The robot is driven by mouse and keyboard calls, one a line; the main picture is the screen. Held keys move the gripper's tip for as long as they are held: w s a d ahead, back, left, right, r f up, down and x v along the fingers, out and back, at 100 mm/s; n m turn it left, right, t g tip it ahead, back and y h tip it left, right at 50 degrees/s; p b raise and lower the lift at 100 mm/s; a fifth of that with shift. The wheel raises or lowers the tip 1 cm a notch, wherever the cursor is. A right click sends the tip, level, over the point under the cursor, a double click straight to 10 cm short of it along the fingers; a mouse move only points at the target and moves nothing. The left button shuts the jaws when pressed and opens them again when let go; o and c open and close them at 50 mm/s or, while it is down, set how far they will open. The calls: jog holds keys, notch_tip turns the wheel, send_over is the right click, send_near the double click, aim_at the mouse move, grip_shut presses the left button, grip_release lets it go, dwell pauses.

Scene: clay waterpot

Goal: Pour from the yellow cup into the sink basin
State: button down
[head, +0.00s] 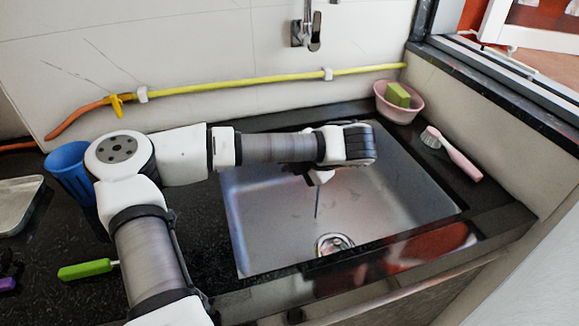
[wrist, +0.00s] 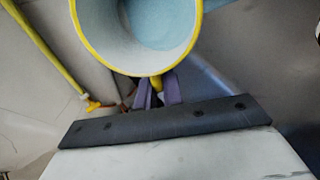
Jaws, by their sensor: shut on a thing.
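The yellow cup (wrist: 105,45) fills the top of the wrist view, with a yellow rim, a pale inside and light blue deeper in. I cannot tell whether the blue is liquid or the cup's inner wall. My gripper (wrist: 159,86) is shut on the cup's yellow handle, between two purple fingers. In the head view the cup is hidden behind my arm. My wrist hangs over the sink basin (head: 400,190), a grey metal tub with a round drain (head: 334,243). A thin dark line (head: 316,205) shows below my wrist; I cannot tell what it is.
A pink bowl (head: 398,108) with a green sponge (head: 398,94) stands behind the basin's right corner. A pink brush (head: 455,155) lies to the right. A blue cup (head: 67,165) and a green-handled tool (head: 85,270) are at left. A tap (head: 303,30) is on the wall.

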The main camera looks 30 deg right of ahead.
jog(key=shift+t+b, duration=0.3)
jog(key=shift+b, duration=0.8)
jog(key=shift+f+b, duration=0.2)
jog(key=shift+b, duration=0.7)
jog(key=shift+s+r+t+y+b, duration=0.1)
jog(key=shift+t+y+b, duration=0.45)
jog(key=shift+b, duration=0.85)
jog(key=shift+s+f+t+b, duration=0.15)
jog(key=shift+t+b, duration=0.5)
jog(key=shift+b, duration=1.2)
jog(key=shift+b, duration=0.45)
jog(key=shift+d+f+t+b, duration=0.1)
jog(key=shift+t+b, duration=0.4)
jog(key=shift+b, duration=0.85)
jog(key=shift+s+t+y, duration=0.1)
jog(key=shift+t+y, duration=0.15)
jog(key=shift+t, duration=0.05)
jog(key=shift+r+p, duration=0.2)
jog(key=shift+p, duration=0.65)
jog(key=shift+s+d+r+t+p, duration=0.15)
jog(key=shift+t+p, duration=0.45)
jog(key=shift+p, duration=1.85)
